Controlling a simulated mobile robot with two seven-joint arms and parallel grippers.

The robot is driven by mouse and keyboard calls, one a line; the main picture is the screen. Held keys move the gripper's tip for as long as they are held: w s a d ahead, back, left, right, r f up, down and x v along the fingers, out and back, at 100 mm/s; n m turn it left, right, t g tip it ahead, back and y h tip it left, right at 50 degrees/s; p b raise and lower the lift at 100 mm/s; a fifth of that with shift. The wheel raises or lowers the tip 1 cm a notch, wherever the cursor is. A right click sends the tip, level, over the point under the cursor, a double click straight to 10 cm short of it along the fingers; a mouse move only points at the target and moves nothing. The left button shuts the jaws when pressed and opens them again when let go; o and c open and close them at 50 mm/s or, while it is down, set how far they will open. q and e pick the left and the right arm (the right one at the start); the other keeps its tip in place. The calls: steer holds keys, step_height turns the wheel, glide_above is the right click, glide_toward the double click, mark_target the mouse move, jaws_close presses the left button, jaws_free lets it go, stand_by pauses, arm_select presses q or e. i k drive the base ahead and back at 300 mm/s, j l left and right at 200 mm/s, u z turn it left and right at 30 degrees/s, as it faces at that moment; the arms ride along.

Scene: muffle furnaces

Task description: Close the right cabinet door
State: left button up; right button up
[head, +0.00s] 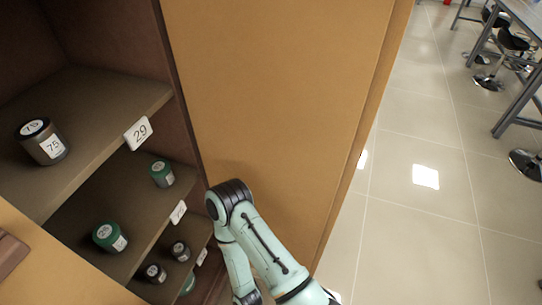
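The right cabinet door (280,90) is a tall tan panel standing open, at an angle to the shelves on its left. Its outer side edge (376,85) shows on the right, toward the floor. One of my arms, apparently the right, comes up from the bottom edge and bends in front of the door's lower part. Whether it touches the door cannot be told. Neither gripper shows. Another tan panel (60,265), apparently the left door, fills the lower left corner, with a brown handle-like piece (10,252) on it.
Open cabinet shelves (90,95) hold several small jars, including a dark jar labelled 75 (44,142) and a green-lidded jar (110,237). A 29 tag (138,132) marks the upper shelf edge. Tiled floor (430,230) right of the door is clear; stools (505,45) and a table stand beyond.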

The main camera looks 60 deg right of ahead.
mark_target(283, 97)
steer(key=k+l, duration=0.1)
steer(key=k, duration=0.35)
steer(key=k+l+u, duration=0.1)
steer(key=k, duration=0.4)
steer(key=k+l+u, duration=0.25)
steer(key=k+l, duration=0.6)
steer(key=l, duration=0.25)
steer(key=k+l+u, duration=0.15)
steer(key=l, duration=0.6)
steer(key=i+l+u, duration=0.15)
steer(key=l, duration=0.6)
steer(key=l+u, duration=0.15)
steer(key=l, duration=0.65)
steer(key=u, duration=1.45)
